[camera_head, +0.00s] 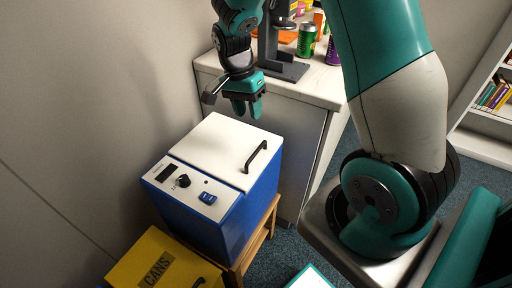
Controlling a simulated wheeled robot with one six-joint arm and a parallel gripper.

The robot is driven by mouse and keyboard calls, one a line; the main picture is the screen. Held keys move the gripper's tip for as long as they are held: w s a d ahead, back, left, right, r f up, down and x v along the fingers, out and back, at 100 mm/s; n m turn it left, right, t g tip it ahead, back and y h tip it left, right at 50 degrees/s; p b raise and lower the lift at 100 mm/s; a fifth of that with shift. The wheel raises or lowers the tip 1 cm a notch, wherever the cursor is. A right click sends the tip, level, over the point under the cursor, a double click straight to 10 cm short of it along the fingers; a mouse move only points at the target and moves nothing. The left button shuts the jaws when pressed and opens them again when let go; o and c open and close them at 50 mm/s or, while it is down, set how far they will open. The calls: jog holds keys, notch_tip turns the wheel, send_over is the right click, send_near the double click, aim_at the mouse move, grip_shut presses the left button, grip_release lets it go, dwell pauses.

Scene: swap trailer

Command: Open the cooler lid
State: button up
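The cooler (245,217) is a blue box with a white lid (216,148), standing on a small wooden stand. The lid lies flat and closed. A black bar handle (256,156) is on the lid's right side. My gripper (247,108) points down above the far edge of the lid, apart from the handle and up-left of it in the picture. Its two teal fingers show close together, and I cannot tell if there is a gap between them. Nothing shows held in it.
The cooler's front top has a panel with a knob (182,181) and a blue switch (207,198). A yellow box marked CANS (128,259) stands in front. Behind is a white counter (318,84) with a green can (306,40). A wall is close on the left.

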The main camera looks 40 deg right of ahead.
aim_at(257, 150)
jog(key=f, duration=0.4)
jog(key=s+f, duration=0.1)
jog(key=f, duration=0.3)
jog(key=s+f, duration=0.1)
jog(key=f, duration=0.3)
jog(key=shift+s+d+b, duration=0.15)
jog(key=shift+d+b, duration=0.2)
jog(key=shift+r, duration=0.1)
jog(key=shift+c, duration=0.5)
grip_shut()
